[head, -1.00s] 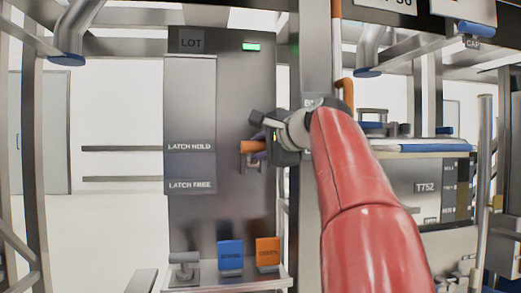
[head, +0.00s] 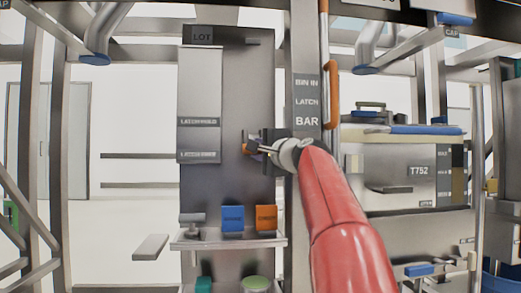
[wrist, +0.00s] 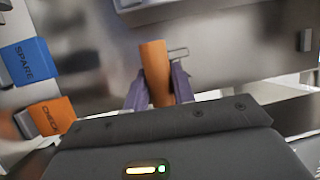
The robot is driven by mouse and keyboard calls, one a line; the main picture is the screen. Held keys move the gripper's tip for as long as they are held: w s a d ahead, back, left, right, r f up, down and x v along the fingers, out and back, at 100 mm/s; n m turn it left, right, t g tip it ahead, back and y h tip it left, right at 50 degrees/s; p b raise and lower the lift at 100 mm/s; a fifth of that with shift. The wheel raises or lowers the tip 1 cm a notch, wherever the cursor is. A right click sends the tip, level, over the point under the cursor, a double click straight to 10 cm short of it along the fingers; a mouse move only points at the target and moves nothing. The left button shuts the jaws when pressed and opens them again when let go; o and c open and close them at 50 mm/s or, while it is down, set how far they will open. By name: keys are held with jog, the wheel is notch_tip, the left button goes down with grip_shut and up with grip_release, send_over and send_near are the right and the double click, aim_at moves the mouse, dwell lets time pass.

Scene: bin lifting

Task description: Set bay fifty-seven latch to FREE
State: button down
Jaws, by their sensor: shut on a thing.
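The orange latch handle (head: 246,149) sticks out from a grey metal panel (head: 228,100). It is close to level with the lower label, LATCH FREE (head: 198,155), and below LATCH HOLD (head: 198,121). My gripper (head: 255,148) reaches it from the right. In the wrist view, the purple fingers of my gripper (wrist: 155,92) are shut on both sides of the orange handle (wrist: 153,65). The small lamp (head: 252,41) at the panel top looks dark. No number for bay fifty-seven is readable.
Below the handle, a ledge (head: 225,243) carries a blue SPARE block (head: 232,218) and an orange CHECK block (head: 266,217). A post marked BIN IN LATCH BAR (head: 306,100) stands right of the panel. A grey bin marked T75Z (head: 400,168) is further right.

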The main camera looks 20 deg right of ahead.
jog(key=shift+w+d+f+b, duration=0.15)
jog(key=shift+w+f, duration=0.1)
jog(key=shift+f, duration=0.35)
jog(key=shift+w+f+b, duration=0.15)
jog(key=shift+w+f, duration=0.05)
jog(key=shift+f, duration=0.35)
jog(key=c, duration=1.5)
grip_release()
jog(key=shift+c, duration=0.2)
jog(key=o, duration=0.4)
jog(key=shift+w, duration=0.15)
jog(key=s, duration=0.2)
jog(key=s+b, duration=0.1)
jog(key=s, duration=0.2)
jog(key=s+b, duration=0.1)
jog(key=s, duration=0.1)
jog(key=shift+s+d+f, duration=0.25)
jog(key=shift+s+d, duration=0.15)
